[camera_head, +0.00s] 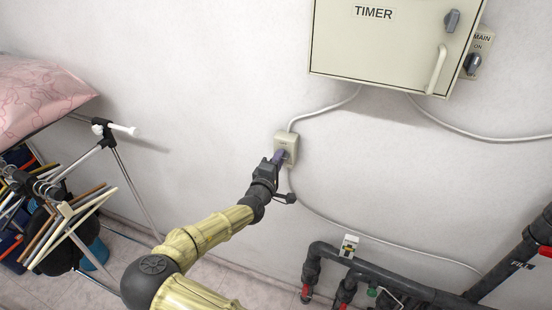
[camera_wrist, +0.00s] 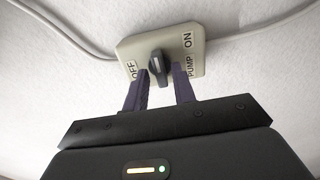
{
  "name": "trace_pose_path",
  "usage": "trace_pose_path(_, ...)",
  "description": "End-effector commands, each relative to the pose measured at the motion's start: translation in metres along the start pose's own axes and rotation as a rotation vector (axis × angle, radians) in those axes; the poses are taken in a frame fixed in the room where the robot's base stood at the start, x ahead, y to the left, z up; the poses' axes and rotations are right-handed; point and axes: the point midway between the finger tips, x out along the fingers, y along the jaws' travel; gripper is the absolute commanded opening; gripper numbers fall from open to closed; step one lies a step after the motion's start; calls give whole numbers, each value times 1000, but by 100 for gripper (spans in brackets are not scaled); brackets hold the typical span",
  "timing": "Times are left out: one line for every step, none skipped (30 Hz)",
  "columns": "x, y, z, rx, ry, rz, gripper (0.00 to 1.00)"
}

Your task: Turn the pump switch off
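The pump switch (camera_head: 292,141) is a small beige plate on the wall below the timer box. In the wrist view the plate (camera_wrist: 198,43) carries an OFF label on its left and PUMP and ON labels on its right. Its dark knob (camera_wrist: 157,66) stands between the labels, nearly upright in that view. I cannot tell for certain which label it points to. My gripper (camera_head: 279,156) is at the switch. In the wrist view its two purple fingers (camera_wrist: 162,78) are apart, one on each side of the knob's near end. Small gaps seem to show beside the knob.
The timer box (camera_head: 385,40) hangs above right, with a main switch (camera_head: 473,62) beside it. Cables run along the wall from the pump switch. Dark pipes (camera_head: 375,272) lie low on the right. A rack (camera_head: 125,175) with hangers and a pink cloth (camera_head: 40,95) stands left.

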Motion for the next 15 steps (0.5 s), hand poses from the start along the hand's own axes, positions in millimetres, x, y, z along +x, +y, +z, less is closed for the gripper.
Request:
trace_pose_path(0,0,1,0,-1,0,26)
trace_pose_path(0,0,1,0,-1,0,26)
trace_pose_path(0,0,0,0,0,0,26)
trace_pose_path(-1,0,-1,0,2,0,26)
trace_pose_path(-2,0,-2,0,4,0,26)
trace_pose_path(-3,0,-3,0,5,0,26)
trace_pose_path(-5,0,-4,0,6,0,26)
trace_pose_path(-6,0,-4,0,7,0,26)
trace_pose_path(-10,-1,-5,0,8,0,26)
trace_pose_path(-12,-1,-5,0,9,0,26)
trace_pose_path(-15,-1,-5,0,9,0,26)
trace_pose_path(-18,-1,-5,0,8,0,26)
trace_pose_path(-20,-1,-4,0,7,0,26)
trace_pose_path(-22,-1,-4,0,6,0,26)
trace_pose_path(-24,-1,-3,0,4,0,26)
